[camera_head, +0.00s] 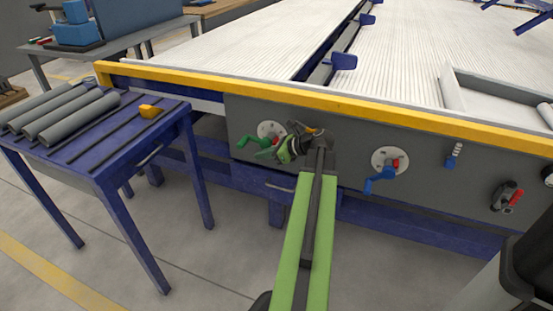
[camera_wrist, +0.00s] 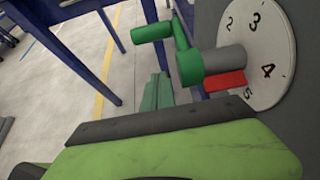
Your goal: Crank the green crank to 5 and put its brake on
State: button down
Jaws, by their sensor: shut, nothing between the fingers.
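The green crank (camera_head: 255,141) is on the grey side panel, in front of a white round dial (camera_head: 271,129). Its arm and handle point left in the head view. In the wrist view the green crank (camera_wrist: 188,58) has its handle at the upper left, and the dial (camera_wrist: 268,45) shows 2, 3, 4 and 5. A red tab (camera_wrist: 226,82) sits beside the hub, close to the 5. Whether it is the brake or a pointer I cannot tell. My gripper (camera_head: 285,151) is shut and empty, just right of and below the crank, partly covering the dial's surroundings.
A blue crank (camera_head: 380,179) with its own dial is to the right. Further right are a blue switch (camera_head: 453,156) and a red-handled lever (camera_head: 507,197). A blue table (camera_head: 110,160) with grey pipes (camera_head: 70,115) stands left. A yellow rail (camera_head: 330,104) runs above the panel.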

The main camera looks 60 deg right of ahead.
jog(key=w+p, duration=0.1)
jog(key=w+r, duration=0.1)
jog(key=w, duration=0.1)
jog(key=w+a+p, duration=0.1)
jog(key=shift+w+r+p, duration=0.3)
jog(key=shift+r, duration=0.1)
jog(key=shift+a+f, duration=0.1)
